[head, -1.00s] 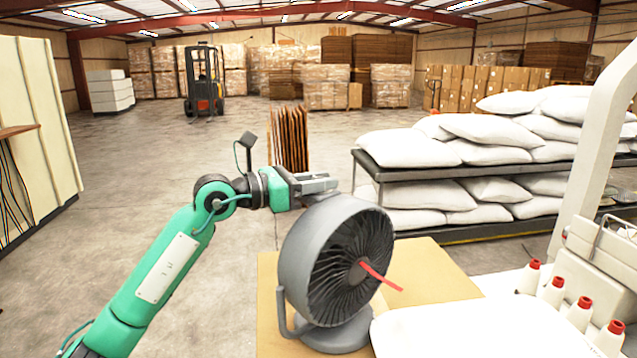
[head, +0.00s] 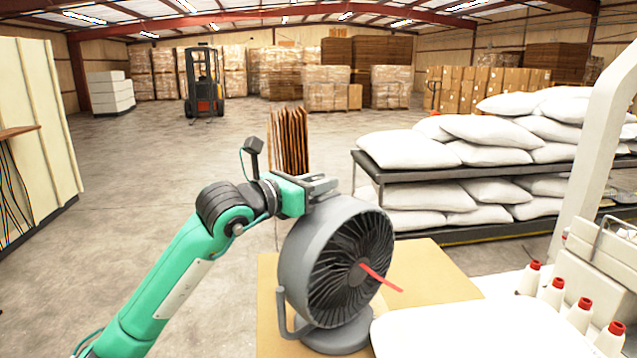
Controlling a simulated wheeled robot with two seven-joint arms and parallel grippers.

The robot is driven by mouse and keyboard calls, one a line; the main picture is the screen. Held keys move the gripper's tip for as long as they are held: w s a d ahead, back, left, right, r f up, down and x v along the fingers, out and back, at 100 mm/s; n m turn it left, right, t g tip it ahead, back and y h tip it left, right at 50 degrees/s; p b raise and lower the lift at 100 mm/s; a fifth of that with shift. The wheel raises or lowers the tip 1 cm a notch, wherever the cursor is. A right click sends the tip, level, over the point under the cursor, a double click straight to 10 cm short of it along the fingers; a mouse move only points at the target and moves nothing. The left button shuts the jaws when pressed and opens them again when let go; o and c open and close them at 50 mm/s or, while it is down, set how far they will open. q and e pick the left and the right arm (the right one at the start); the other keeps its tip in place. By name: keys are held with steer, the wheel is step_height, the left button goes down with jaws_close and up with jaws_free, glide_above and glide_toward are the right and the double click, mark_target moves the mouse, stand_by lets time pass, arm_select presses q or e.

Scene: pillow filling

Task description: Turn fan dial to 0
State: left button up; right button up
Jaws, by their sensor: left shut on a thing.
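The grey fan (head: 338,262) stands upright on its round base, its front grille facing right and toward me. A red ribbon (head: 381,278) sticks out from the middle of the grille. My left gripper (head: 322,190) is at the top back edge of the fan, with its fingertips partly hidden behind the housing. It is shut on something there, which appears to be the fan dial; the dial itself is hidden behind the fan. My right gripper is not in view.
The fan stands on a tan board (head: 425,275). A white pillow (head: 480,330) lies in front, beside several red-capped bottles (head: 552,290). A rack (head: 440,172) of white pillows stands at the back right. The floor left of the fan is clear.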

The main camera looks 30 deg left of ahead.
arm_select(q)
steer(key=o, duration=1)
steer(key=shift+c, duration=0.2)
steer(key=shift+s, duration=0.1)
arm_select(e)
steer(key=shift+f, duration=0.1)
arm_select(q)
steer(key=shift+s+a+f+b, duration=0.15)
steer(key=shift+s+b, duration=0.2)
steer(key=b+v, duration=0.2)
steer(key=v, duration=0.3)
steer(key=shift+s+f, duration=0.1)
steer(key=shift+f, duration=0.05)
steer(key=b+v, duration=0.3)
steer(key=v, duration=0.4)
steer(key=shift+s+r, duration=0.25)
steer(key=shift+s, duration=0.1)
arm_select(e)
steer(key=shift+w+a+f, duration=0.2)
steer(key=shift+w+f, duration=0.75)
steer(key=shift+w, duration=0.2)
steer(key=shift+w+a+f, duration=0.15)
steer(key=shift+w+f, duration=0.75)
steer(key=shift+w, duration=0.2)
arm_select(q)
steer(key=shift+a, duration=0.15)
